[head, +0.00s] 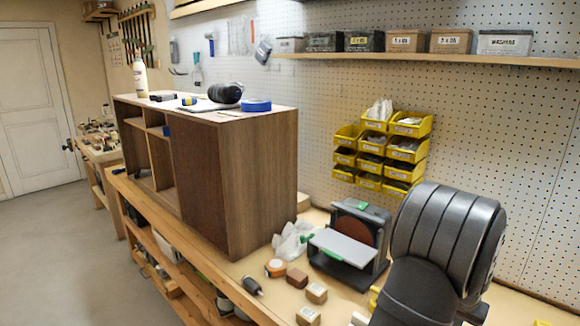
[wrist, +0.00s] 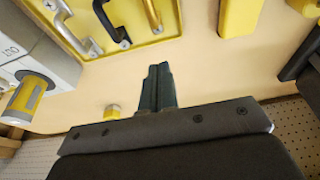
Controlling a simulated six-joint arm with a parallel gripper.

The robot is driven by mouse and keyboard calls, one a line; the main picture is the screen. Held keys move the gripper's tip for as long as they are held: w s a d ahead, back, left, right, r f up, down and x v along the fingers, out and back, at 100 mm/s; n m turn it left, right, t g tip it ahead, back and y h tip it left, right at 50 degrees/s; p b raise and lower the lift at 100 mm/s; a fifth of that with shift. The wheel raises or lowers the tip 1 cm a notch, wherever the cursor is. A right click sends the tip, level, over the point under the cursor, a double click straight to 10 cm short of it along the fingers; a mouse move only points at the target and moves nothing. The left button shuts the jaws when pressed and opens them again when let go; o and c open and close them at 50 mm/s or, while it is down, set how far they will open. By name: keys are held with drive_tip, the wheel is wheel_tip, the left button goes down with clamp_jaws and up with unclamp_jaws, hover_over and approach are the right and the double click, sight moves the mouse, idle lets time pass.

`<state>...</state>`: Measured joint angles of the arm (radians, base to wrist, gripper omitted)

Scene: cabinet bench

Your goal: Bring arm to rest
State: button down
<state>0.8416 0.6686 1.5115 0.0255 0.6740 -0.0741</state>
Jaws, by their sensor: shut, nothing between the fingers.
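My gripper (wrist: 158,88) shows in the wrist view with its two dark fingers together and nothing between them. It is over the pale bench top (wrist: 205,75), and I cannot tell its exact height. In the head view my dark arm fills the lower right, and the gripper itself is not visible there.
The wrist view shows a yellow tray (wrist: 150,34) with metal handles, a grey box (wrist: 38,60) and a yellow-grey cylinder (wrist: 28,98). In the head view, a wooden cabinet (head: 235,185), a disc sander (head: 350,245) and yellow bins (head: 372,152) stand left of my arm.

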wheel_tip(320, 180, down, 3)
drive_tip(key=shift+s+a+r, duration=0.1)
drive_tip(key=shift+s+a, duration=0.05)
drive_tip(key=v, duration=0.3)
wheel_tip(320, 180, down, 3)
drive_tip(key=shift+w+d+r, duration=0.65)
drive_tip(key=shift+w+r, duration=0.05)
wheel_tip(320, 180, up, 11)
drive_tip(key=n+g+y, duration=0.2)
drive_tip(key=n, duration=1.6)
wheel_tip(320, 180, down, 7)
drive_tip(key=shift+w+r, duration=0.15)
drive_tip(key=shift+w, duration=0.2)
